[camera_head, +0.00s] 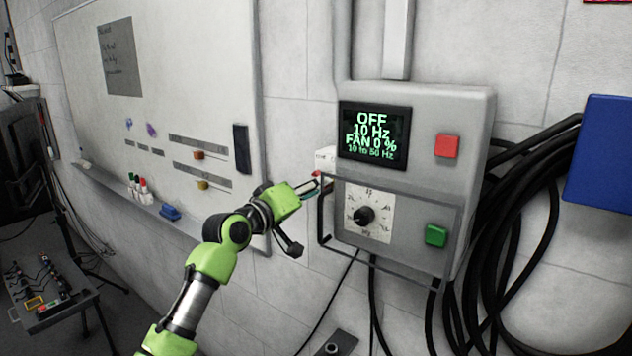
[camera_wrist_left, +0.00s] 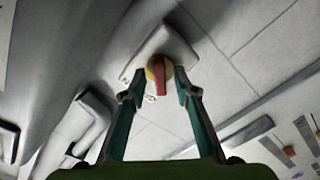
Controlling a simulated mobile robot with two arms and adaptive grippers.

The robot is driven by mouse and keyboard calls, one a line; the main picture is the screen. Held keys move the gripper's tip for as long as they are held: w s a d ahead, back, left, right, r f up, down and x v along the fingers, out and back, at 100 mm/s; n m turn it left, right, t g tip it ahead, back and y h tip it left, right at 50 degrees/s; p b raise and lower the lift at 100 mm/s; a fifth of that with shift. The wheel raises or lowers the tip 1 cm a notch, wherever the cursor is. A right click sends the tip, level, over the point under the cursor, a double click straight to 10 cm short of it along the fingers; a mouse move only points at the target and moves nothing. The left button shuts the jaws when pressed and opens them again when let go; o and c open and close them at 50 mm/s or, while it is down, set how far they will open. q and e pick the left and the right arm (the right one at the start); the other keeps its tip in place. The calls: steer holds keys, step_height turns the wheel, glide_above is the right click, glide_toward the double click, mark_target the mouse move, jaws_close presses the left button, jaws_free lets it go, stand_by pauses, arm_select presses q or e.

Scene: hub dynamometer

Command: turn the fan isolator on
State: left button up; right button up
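The fan isolator is a small white box (camera_head: 325,157) on the wall at the left edge of the grey control box. Its red handle (camera_head: 316,173) shows just beyond my left gripper (camera_head: 312,185). In the left wrist view the red handle (camera_wrist_left: 160,80) sits on a round yellow base and points along the picture's vertical. My left gripper (camera_wrist_left: 159,85) is open, with one finger on each side of the knob. A gap shows between each finger and the red handle; contact with the yellow base cannot be told. My right gripper is not in view.
The grey control box (camera_head: 480,120) has a display (camera_head: 374,135) reading OFF, 10 Hz, FAN 0 %, a red button (camera_head: 447,146), a green button (camera_head: 436,235) and a dial (camera_head: 364,215). A wire guard (camera_head: 322,215) projects beside my gripper. Black cables (camera_head: 500,220) hang right.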

arm_select(q)
steer(key=shift+w+d, duration=0.15)
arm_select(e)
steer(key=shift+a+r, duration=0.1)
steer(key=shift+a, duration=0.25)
arm_select(q)
jaws_close()
